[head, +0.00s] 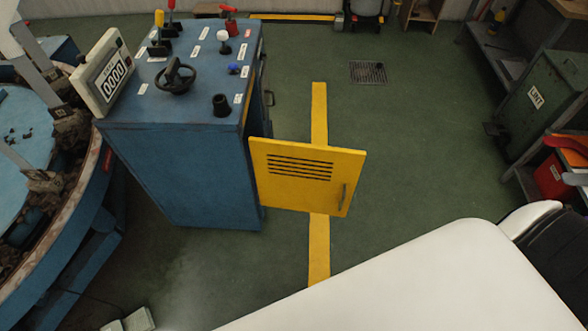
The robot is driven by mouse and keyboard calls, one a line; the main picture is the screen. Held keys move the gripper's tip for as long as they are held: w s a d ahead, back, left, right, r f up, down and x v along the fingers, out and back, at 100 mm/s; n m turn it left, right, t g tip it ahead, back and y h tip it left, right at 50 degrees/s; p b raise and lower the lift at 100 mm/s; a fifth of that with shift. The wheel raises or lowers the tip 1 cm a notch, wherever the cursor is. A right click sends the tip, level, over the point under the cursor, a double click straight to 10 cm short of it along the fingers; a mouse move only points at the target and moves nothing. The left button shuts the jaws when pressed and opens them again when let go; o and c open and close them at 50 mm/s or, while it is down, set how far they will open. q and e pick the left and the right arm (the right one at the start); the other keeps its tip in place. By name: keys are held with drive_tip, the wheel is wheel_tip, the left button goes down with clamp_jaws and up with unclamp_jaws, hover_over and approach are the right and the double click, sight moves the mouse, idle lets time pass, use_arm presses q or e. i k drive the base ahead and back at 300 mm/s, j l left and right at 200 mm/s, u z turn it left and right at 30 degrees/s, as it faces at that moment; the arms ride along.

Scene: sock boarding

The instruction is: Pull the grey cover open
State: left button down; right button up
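A blue cabinet (185,170) stands left of centre, with levers, knobs and a small handwheel (175,76) on its top. A yellow door (300,192) with dark louvre slots and a handle on its right side stands swung out from the cabinet's right side. Behind it, a small dark handle (269,98) shows on the cabinet's right side, which I see only edge-on. I cannot make out a grey cover clearly; the yellow door and the steep angle hide much of that side. Neither of my grippers is in view.
A round blue machine (25,140) fills the left edge. A grey-green box (540,105) and a red bin (552,178) are at right. The green floor right of the yellow door is clear, with a drain grate (368,72).

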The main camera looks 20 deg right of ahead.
sight(263, 83)
drive_tip(key=i+l+z, duration=0.45)
drive_tip(key=i+l+u, duration=0.15)
drive_tip(key=l, duration=0.6)
drive_tip(key=i+l+u, duration=0.2)
drive_tip(key=i+l, duration=0.15)
drive_tip(key=l, duration=0.4)
drive_tip(key=i+l+u, duration=0.15)
drive_tip(key=l, duration=0.65)
drive_tip(key=i+l+u, duration=0.2)
drive_tip(key=l, duration=0.6)
drive_tip(key=l+u, duration=0.15)
drive_tip(key=l, duration=0.65)
